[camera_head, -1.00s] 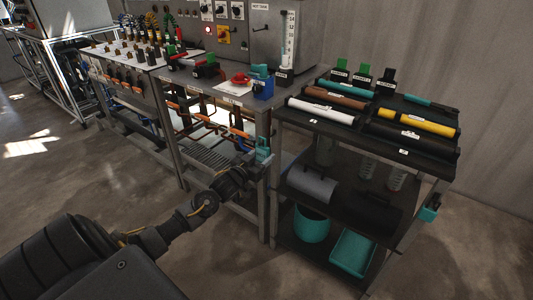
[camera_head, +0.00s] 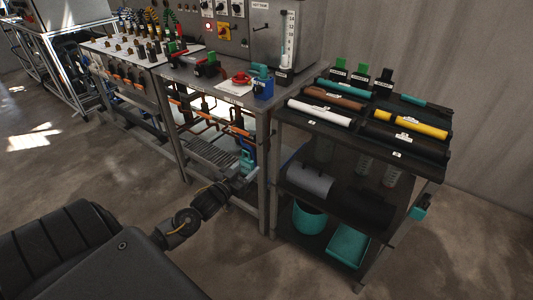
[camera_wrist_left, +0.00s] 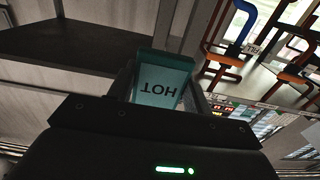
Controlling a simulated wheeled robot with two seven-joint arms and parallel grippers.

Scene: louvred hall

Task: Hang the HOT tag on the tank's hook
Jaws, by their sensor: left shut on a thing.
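My left gripper (camera_head: 242,174) is shut on the teal HOT tag (camera_head: 247,160). It holds the tag below the bench top, by the bench's front leg. In the left wrist view the HOT tag (camera_wrist_left: 162,85) sits between the fingers, its lettering upside down. The grey tank cabinet (camera_head: 300,25), with a small label and a level gauge (camera_head: 288,42), stands at the back of the bench. My right gripper is not in view.
The bench (camera_head: 216,89) carries a blue padlock (camera_head: 263,88) and a red item (camera_head: 241,78). Pipes with orange handles run underneath; a blue pipe (camera_wrist_left: 243,35) shows in the wrist view. A dark shelf cart (camera_head: 355,140) stands to the right. Floor at front left is clear.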

